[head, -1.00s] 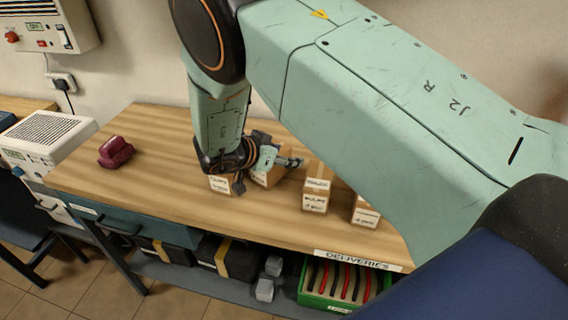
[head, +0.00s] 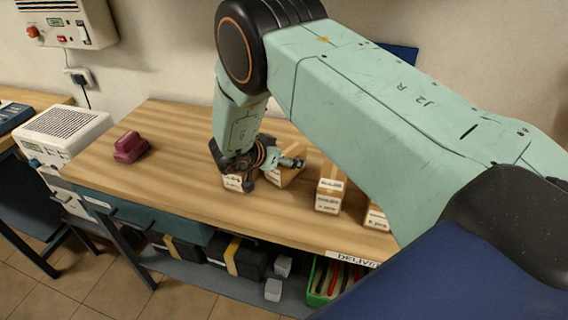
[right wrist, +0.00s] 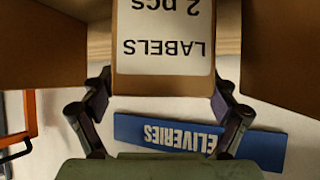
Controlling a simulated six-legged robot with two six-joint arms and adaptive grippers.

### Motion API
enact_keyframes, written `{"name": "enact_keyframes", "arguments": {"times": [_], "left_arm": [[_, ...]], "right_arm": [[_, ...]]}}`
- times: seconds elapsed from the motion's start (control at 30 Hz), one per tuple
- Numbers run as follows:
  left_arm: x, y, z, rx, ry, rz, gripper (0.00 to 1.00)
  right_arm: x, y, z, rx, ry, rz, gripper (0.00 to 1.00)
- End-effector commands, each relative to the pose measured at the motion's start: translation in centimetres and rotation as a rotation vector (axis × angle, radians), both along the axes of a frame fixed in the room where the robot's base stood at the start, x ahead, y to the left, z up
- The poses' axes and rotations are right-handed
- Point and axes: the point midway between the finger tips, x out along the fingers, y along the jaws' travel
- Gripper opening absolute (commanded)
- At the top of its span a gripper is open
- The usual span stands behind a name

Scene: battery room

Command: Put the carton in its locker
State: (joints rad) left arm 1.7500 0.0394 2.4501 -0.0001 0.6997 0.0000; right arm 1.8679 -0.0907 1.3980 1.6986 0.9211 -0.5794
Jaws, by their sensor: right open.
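In the right wrist view a brown carton (right wrist: 165,22) with an upside-down label, "LABELS 2 pcs", sits between the two fingers of my right gripper (right wrist: 160,105). The fingers are open on either side of it. In the head view the right gripper (head: 268,166) is low over the bench, among small cartons. One carton (head: 233,184) is at its left and another (head: 286,178) is partly hidden behind it. I cannot tell in the head view which one bears "LABELS". My left gripper and any locker are out of view.
More cartons (head: 329,194) stand to the right on the wooden bench (head: 180,165). A dark red object (head: 130,147) lies at the bench's left. Black cases (head: 238,258) and a green crate (head: 318,290) are on the shelf below. The left part of the bench is mostly clear.

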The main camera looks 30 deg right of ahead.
Motion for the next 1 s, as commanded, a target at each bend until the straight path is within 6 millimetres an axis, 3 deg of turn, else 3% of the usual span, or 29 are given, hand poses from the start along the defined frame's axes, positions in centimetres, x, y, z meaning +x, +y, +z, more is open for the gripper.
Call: {"name": "enact_keyframes", "arguments": {"times": [0.2,0.53,1.0], "left_arm": [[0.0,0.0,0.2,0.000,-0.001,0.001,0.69],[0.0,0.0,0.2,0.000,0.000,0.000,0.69],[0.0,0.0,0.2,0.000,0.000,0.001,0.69]], "right_arm": [[1.1,-2.5,-1.5,0.002,0.000,-0.001,0.87],[1.5,-2.8,-1.8,0.000,-0.001,0.004,0.87],[1.4,-2.8,-1.9,0.001,0.000,0.004,0.48]]}}
